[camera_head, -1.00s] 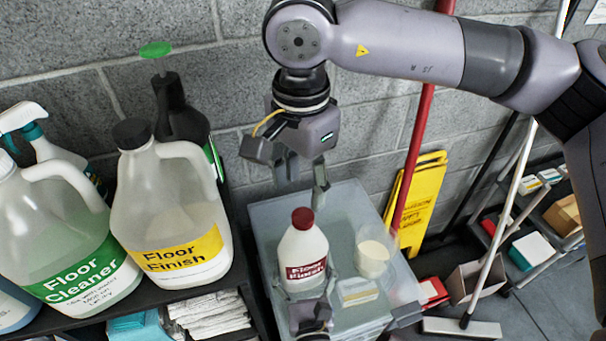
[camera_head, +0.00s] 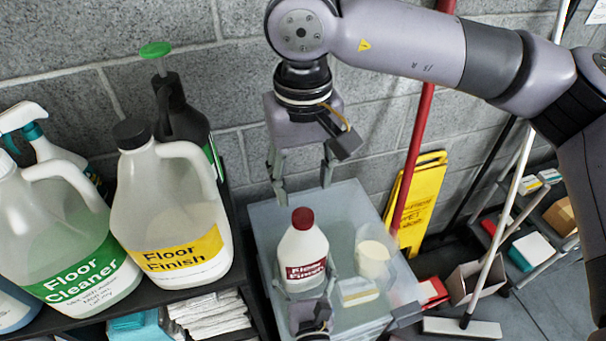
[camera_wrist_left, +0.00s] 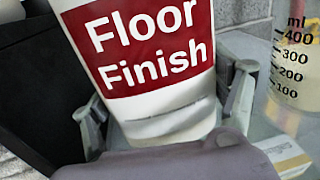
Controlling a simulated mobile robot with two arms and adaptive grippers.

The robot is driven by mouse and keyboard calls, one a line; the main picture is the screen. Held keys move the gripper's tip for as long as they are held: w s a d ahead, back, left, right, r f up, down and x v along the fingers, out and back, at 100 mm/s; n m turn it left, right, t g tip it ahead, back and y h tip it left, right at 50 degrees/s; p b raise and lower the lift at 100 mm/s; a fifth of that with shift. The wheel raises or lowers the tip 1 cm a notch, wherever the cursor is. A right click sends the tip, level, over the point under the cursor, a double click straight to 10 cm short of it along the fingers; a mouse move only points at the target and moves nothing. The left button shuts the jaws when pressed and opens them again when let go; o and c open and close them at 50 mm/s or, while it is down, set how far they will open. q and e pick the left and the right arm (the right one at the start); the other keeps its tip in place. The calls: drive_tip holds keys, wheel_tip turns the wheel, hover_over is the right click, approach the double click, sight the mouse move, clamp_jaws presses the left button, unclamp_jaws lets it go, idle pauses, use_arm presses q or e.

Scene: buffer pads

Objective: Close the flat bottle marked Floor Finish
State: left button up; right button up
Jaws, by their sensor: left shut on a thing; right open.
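The flat white bottle (camera_head: 302,247) with a dark red label reading Floor Finish stands upright on a translucent plastic bin. Its dark red cap (camera_head: 303,218) sits on the neck; I cannot tell how tight it is. My left gripper (camera_head: 308,293) is shut around the lower part of the bottle, and its fingers show at both sides of the bottle (camera_wrist_left: 150,60) in the left wrist view. My right gripper (camera_head: 304,188) is open and empty, fingers pointing down, above and slightly behind the cap, apart from it.
The translucent bin (camera_head: 345,205) also carries a beaker (camera_head: 374,257) and a small pale block (camera_head: 358,291) right of the bottle. A large Floor Finish jug (camera_head: 170,215) and a Floor Cleaner jug (camera_head: 60,235) stand on the black shelf at left. A red pole (camera_head: 415,140) rises behind.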

sight(303, 215)
drive_tip(key=shift+f, duration=0.1)
drive_tip(key=shift+f, duration=3.95)
drive_tip(key=shift+c, duration=0.2)
